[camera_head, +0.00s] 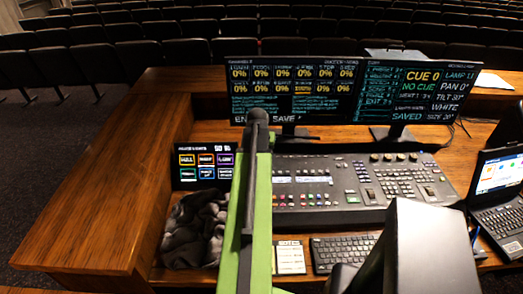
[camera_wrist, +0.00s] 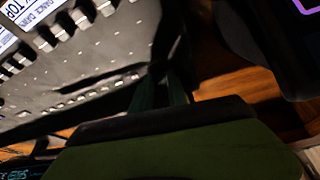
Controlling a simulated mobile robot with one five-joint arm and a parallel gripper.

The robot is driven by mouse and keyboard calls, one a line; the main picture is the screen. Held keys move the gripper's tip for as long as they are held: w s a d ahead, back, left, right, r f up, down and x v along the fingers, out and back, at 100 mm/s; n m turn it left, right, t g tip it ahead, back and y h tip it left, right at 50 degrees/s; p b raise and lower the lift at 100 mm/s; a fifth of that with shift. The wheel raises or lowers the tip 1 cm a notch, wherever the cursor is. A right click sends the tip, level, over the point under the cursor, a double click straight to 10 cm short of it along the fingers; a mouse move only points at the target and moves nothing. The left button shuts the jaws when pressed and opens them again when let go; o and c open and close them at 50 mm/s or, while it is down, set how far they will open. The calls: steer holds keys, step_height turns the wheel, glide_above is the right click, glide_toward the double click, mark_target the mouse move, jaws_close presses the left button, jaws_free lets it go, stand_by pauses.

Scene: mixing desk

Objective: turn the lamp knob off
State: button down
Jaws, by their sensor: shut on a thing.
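My gripper (camera_wrist: 160,92) shows in the wrist view as two dark green fingers. They are shut on a small dark thing (camera_wrist: 157,70) at the console's edge, which seems to be the lamp knob. Its shape and its setting are too dark to make out. The grey console (camera_wrist: 95,60) with its knobs and buttons fills the left of that view. In the head view my raised green arm hides the gripper, and no lamp knob can be picked out. The right monitor (camera_head: 410,95) there shows a line reading LAMP.
In the head view, the mixing console (camera_head: 345,205) stands below two monitors. A small tile screen (camera_head: 205,168) and a crumpled dark cloth (camera_head: 192,230) lie left of it. Bare wood (camera_head: 115,200) lies far left.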

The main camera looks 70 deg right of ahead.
steer(key=n+t, duration=0.1)
steer(key=n, duration=0.1)
steer(key=n+t+y, duration=0.1)
steer(key=n, duration=0.2)
steer(key=shift+s+d, duration=0.1)
steer(key=shift+d, duration=0.05)
steer(key=shift+n+t+y, duration=0.4)
steer(key=shift+n+t, duration=0.1)
steer(key=shift+n, duration=1.3)
steer(key=c, duration=1.3)
jaws_free()
